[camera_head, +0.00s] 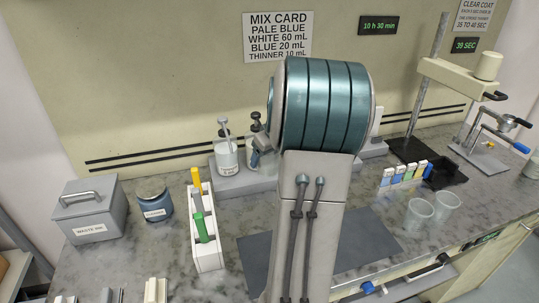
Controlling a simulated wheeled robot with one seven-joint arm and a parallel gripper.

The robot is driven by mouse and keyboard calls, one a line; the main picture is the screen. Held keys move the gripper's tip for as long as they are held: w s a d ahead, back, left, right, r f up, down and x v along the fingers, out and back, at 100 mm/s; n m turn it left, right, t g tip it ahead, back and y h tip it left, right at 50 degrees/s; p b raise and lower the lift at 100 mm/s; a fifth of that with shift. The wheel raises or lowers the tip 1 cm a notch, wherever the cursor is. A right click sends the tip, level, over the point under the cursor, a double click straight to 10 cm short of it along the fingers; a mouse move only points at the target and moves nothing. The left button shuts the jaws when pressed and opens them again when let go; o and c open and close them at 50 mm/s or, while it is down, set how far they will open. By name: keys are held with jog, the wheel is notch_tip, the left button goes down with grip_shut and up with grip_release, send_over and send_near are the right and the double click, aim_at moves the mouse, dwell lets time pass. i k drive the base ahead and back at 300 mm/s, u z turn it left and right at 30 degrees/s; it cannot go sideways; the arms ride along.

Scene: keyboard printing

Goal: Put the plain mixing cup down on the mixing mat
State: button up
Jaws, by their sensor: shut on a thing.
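A dark grey mat (367,240), which looks like the mixing mat, lies flat on the marble counter; its left part (256,256) shows on the other side of my arm. My arm stands upright in front of the mat and covers its middle. My gripper is hidden behind the arm, so I cannot see its fingers or anything in them. Two clear, empty-looking cups, one nearer (418,214) and one farther (446,206), stand upright on the counter right of the mat. I cannot tell whether either is the plain mixing cup.
A white rack (207,255) with coloured tools stands left of the mat. A waste ink box (90,212) and a blue-grey jar (155,198) are farther left. Pump bottles, one white (226,156), stand behind. A black-based stand (410,148) and small coloured blocks (405,175) are at right.

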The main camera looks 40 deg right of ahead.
aim_at(353, 237)
jog(key=z, duration=0.05)
jog(key=k, duration=1)
jog(key=u, duration=0.05)
